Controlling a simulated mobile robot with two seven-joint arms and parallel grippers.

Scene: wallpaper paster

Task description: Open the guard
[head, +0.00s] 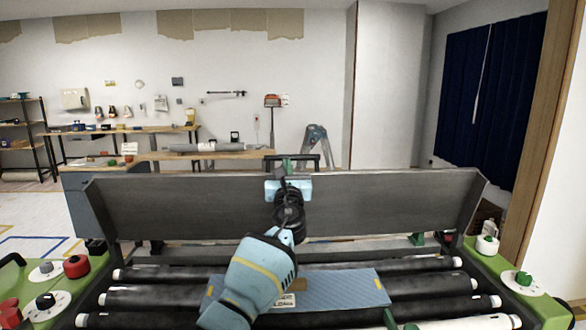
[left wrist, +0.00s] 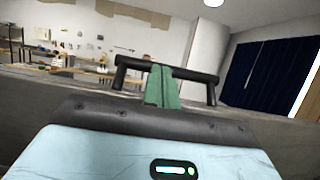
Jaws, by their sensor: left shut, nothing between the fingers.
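The guard (head: 390,205) is a long dark grey panel across the back of the rollers, its face turned toward me. A black bar handle (head: 312,158) stands at the middle of its top edge; it also shows in the wrist view (left wrist: 205,77). My left gripper (head: 287,166) reaches over the panel's middle to the handle. Its green fingers (left wrist: 163,84) are together, with nothing between them, and overlap the middle of the bar. I cannot tell whether they touch it. My light blue forearm hides part of the panel and rollers. My right gripper is not in view.
Black rollers (head: 425,284) lie in front of the guard, with a blue patterned sheet (head: 345,289) on them. Green side housings carry a red knob (head: 76,266) at left and a green knob (head: 523,279) at right. A workbench (head: 215,155) stands behind.

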